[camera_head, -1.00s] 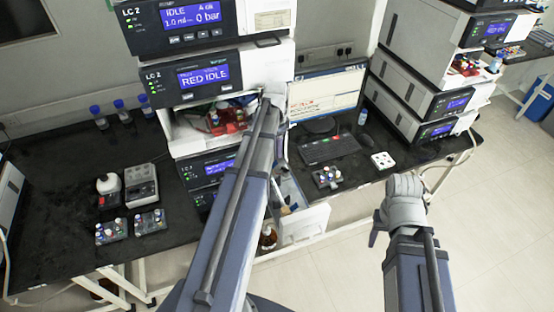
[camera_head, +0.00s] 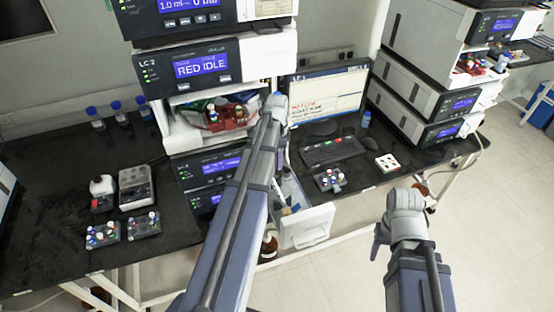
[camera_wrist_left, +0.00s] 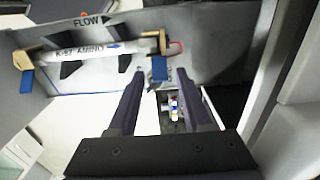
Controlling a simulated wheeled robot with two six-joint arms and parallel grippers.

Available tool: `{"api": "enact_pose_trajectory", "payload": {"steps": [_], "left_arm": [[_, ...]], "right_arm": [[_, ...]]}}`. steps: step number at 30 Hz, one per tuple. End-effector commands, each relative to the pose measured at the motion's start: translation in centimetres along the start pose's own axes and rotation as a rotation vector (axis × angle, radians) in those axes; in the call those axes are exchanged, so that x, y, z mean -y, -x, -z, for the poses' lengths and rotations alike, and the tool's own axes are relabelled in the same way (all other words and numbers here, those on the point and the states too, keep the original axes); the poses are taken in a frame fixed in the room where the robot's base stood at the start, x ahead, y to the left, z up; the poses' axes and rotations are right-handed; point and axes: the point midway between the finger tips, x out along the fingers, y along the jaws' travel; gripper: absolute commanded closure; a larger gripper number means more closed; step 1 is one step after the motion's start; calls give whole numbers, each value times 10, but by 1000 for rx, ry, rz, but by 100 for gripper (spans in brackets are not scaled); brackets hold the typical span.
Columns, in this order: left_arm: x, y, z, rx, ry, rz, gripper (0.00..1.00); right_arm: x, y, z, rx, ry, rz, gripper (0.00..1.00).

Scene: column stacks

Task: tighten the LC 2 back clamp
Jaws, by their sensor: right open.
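The LC 2 stack (camera_head: 203,66) stands left of centre, its screen reading RED IDLE. In the left wrist view a white column (camera_wrist_left: 85,54) marked K-92 AMINO lies across a grey panel under the word FLOW. A tan clamp with a blue tab (camera_wrist_left: 26,78) holds its left end; another with a blue tab (camera_wrist_left: 159,68) is at its right end. I cannot tell which is the back clamp. My left gripper (camera_wrist_left: 161,74) is open, its tips either side of the right tab; contact is unclear. My right gripper (camera_head: 382,232) hangs away from the stack, fingers mostly hidden.
An open shelf (camera_head: 225,112) with red and green items is below the LC 2 screen. A monitor (camera_head: 335,97), keyboard (camera_head: 332,150) and small rack (camera_head: 330,179) stand to the right. A white open drawer (camera_head: 305,228) juts out below. The floor at right is clear.

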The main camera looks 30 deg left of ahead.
Motion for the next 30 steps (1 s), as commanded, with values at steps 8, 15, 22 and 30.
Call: {"api": "enact_pose_trajectory", "payload": {"steps": [8,15,22,30], "left_arm": [[0,0,0,0,0,0,83],[0,0,0,0,0,0,100],[0,0,0,0,0,0,100],[-1,1,-5,-55,3,-2,100]], "right_arm": [[0,0,0,0,0,0,46],[0,0,0,0,0,0,46],[0,0,0,0,0,0,46],[0,1,0,0,0,0,46]]}}
